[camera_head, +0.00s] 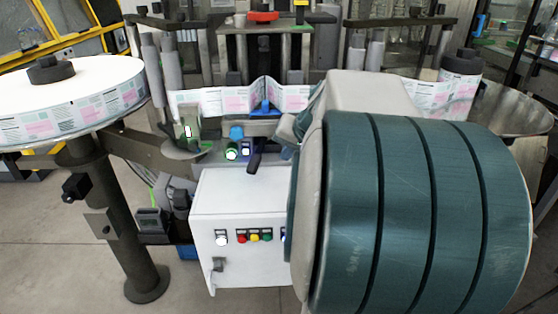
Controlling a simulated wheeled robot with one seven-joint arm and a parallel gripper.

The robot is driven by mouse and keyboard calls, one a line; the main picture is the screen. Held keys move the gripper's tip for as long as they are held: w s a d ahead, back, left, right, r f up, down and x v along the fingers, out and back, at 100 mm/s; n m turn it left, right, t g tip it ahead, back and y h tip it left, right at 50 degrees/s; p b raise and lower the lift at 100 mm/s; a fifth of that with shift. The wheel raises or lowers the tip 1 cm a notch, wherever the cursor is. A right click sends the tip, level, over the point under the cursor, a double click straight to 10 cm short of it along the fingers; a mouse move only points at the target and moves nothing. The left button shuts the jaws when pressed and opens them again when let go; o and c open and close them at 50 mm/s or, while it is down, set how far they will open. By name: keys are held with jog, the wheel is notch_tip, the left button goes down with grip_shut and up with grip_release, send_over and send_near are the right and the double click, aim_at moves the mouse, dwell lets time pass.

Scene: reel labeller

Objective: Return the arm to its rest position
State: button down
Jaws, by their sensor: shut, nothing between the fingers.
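A large teal and grey link of my own arm fills the right half of the head view, close to the camera. My gripper cannot be made out; the arm hides whatever is behind it. The reel labeller stands in front of me. Its white control box (240,207) has a row of coloured buttons (254,237) on its front, partly covered by my arm. A white label web (228,101) runs across the middle of the machine.
A large label reel (70,98) lies on a stand with a dark post (122,225) at left. A smaller roll (458,88) stands by a round metal plate (518,110) at right. Floor shows at lower left.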

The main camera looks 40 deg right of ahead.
jog(key=shift+v, duration=0.85)
